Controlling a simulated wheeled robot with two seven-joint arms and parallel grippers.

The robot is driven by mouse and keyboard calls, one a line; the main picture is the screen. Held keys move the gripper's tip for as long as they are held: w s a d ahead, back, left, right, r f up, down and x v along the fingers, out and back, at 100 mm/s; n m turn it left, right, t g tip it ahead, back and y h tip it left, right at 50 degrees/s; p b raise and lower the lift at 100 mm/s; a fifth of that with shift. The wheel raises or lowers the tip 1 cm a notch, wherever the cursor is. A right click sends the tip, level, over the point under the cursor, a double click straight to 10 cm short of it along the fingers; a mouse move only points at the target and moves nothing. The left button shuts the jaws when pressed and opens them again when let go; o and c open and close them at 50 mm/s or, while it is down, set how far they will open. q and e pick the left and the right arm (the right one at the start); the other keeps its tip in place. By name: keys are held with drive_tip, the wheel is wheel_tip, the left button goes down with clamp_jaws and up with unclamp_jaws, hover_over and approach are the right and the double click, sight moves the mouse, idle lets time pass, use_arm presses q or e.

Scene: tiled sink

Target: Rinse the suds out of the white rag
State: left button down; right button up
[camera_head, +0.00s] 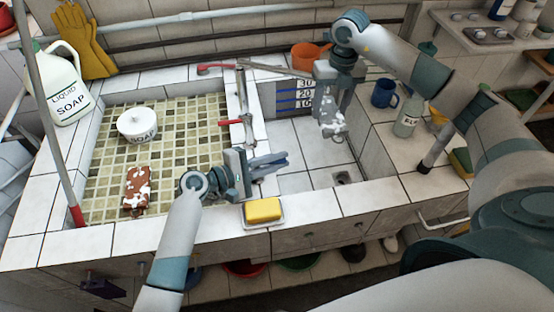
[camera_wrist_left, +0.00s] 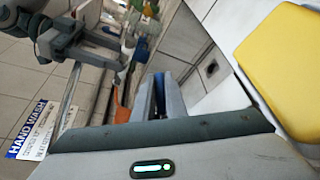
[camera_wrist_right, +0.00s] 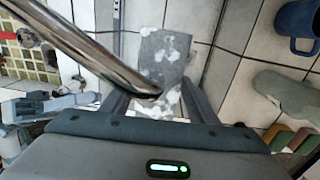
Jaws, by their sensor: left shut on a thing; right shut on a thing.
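The rag (camera_head: 332,118) looks greyish with white foam patches and hangs over the right basin (camera_head: 310,145). My right gripper (camera_head: 335,90) is shut on its upper part; the rag also shows between the fingers in the right wrist view (camera_wrist_right: 163,58). The metal spout (camera_head: 282,70) reaches toward the rag and crosses in front of it in the right wrist view (camera_wrist_right: 105,60). No water stream is visible. My left gripper (camera_head: 268,163) is shut on a thin blue thing (camera_wrist_left: 159,85), mostly hidden by the fingers, above the divider's front end.
The left basin holds a soap pot (camera_head: 137,125) and a foamy brown block (camera_head: 138,188). An orange pot (camera_head: 308,56) and blue mug (camera_head: 384,93) stand nearby.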

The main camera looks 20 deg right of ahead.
use_arm(q)
drive_tip(key=shift+w+a, duration=0.15)
drive_tip(key=shift+s+a+r+m+g, duration=0.1)
drive_tip(key=shift+s+m+g, duration=0.15)
drive_tip(key=shift+m+g, duration=0.4)
drive_tip(key=shift+s+a+f+m+g, duration=0.1)
drive_tip(key=shift+s+m+g, duration=0.15)
drive_tip(key=shift+m+g, duration=0.4)
drive_tip(key=shift+s+a+r+m+g, duration=0.1)
drive_tip(key=shift+s+m+g, duration=0.25)
drive_tip(key=shift+g, duration=0.55)
drive_tip(key=shift+w, duration=0.1)
drive_tip(key=c, duration=1.8)
unclamp_jaws()
drive_tip(key=shift+w+f, duration=0.2)
drive_tip(key=shift+s, duration=0.2)
drive_tip(key=v, duration=1.2)
drive_tip(key=shift+w+r, duration=0.2)
